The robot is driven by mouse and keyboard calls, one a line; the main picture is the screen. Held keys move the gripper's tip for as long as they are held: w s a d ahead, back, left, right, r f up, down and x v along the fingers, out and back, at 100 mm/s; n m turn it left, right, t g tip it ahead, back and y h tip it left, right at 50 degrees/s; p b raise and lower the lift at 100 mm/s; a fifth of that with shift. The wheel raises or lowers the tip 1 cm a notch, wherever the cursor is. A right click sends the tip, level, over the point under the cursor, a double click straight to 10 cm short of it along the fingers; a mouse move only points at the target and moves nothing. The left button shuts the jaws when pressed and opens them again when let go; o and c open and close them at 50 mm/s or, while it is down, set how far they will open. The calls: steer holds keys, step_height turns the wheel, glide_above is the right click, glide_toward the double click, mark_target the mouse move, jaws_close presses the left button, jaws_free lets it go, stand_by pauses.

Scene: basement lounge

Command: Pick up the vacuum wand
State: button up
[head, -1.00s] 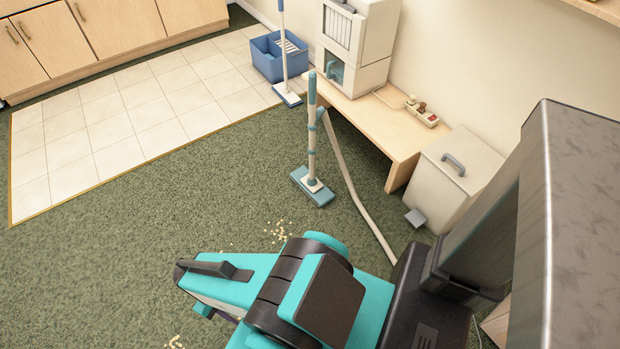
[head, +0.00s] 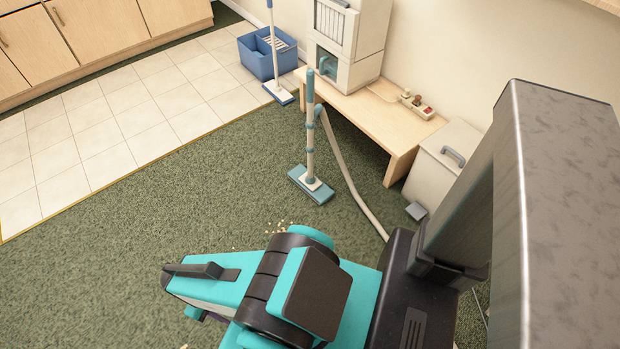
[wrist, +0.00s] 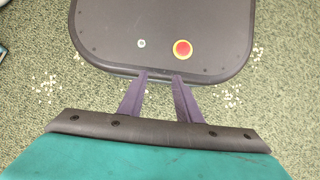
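The vacuum wand (head: 310,145) stands upright on the green carpet near the middle of the head view. It has a pale tube with blue-green bands, a blue-green handle at the top and a flat blue-green floor head (head: 311,186). A pale hose (head: 345,170) curves from it down to the right, its lower end hidden behind my arm. My gripper (wrist: 160,76) shows in the wrist view as two dark purple fingers, spread apart with nothing between them. It points down over my own base, well apart from the wand. The head view does not clearly show my fingers.
A low wooden bench (head: 385,120) holds a white cabinet (head: 352,40) and a small tray (head: 417,104). A pedal bin (head: 440,165) stands to its right. A blue tub (head: 262,60) and a mop (head: 275,60) are behind. Crumbs (wrist: 45,85) lie on the carpet. Carpet left of the wand is clear.

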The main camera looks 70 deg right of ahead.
steer(key=o, duration=0.4)
steer(key=shift+w, duration=0.15)
steer(key=w+d+r+m+t, duration=0.1)
steer(key=w+d+r+m, duration=0.2)
steer(key=w+d, duration=0.55)
steer(key=w+d+r+m+t, duration=0.2)
steer(key=w+d+m, duration=0.1)
steer(key=w+d, duration=0.5)
steer(key=w+d+r+m, duration=0.1)
steer(key=d+r+m, duration=0.15)
steer(key=d, duration=0.55)
steer(key=w+d+r+m+t+h, duration=0.1)
steer(key=w+d+r, duration=0.1)
steer(key=d+r, duration=0.35)
steer(key=w+d+r+m, duration=0.1)
steer(key=d+r+m, duration=0.1)
steer(key=d, duration=0.7)
step_height(320, 180, up, 26)
steer(key=m+h, duration=0.3)
steer(key=m, duration=0.7)
glide_above(307, 74)
steer(key=a, duration=0.2)
steer(key=shift+w+r+n, duration=0.15)
steer(key=shift+w+n, duration=0.05)
steer(key=shift+n, duration=0.05)
